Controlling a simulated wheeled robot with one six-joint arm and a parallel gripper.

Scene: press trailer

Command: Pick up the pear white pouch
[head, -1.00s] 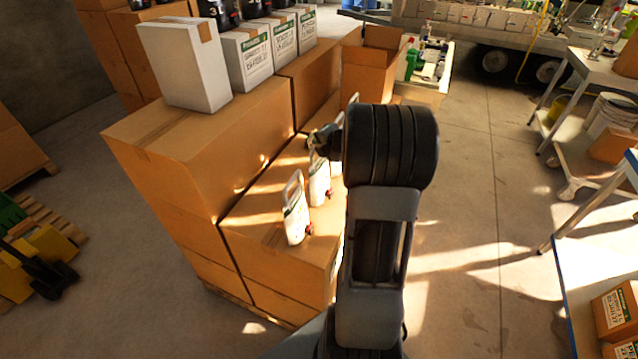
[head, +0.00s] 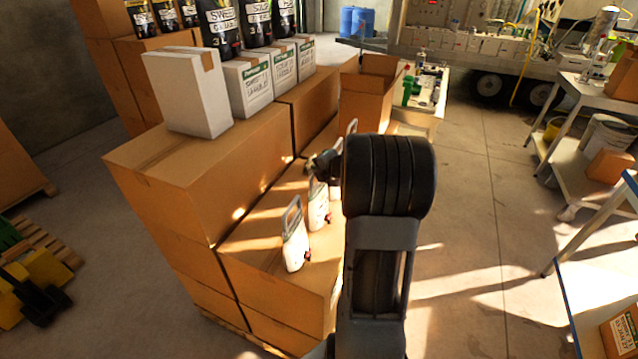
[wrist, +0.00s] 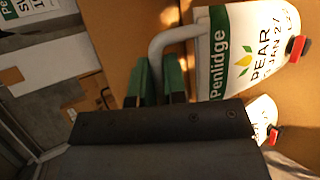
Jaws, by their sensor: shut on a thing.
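The pear white pouch (wrist: 255,50) shows in the wrist view with "Penlidge PEAR" on its label, a red spout and a grey loop handle (wrist: 165,42). My gripper (wrist: 158,80) has its green fingers shut on that handle. In the head view my gripper (head: 320,165) is at the top of the middle white pouch (head: 318,212), which looks upright on a carton. My arm hides part of this area. I cannot tell whether the pouch's base touches the carton.
A similar pouch (head: 296,246) stands nearer on the same cartons (head: 270,275); its label is unreadable. A taller carton stack (head: 190,165) with white boxes (head: 188,92) rises to the left. An open carton (head: 368,100) stands behind. Floor to the right (head: 470,220) is clear.

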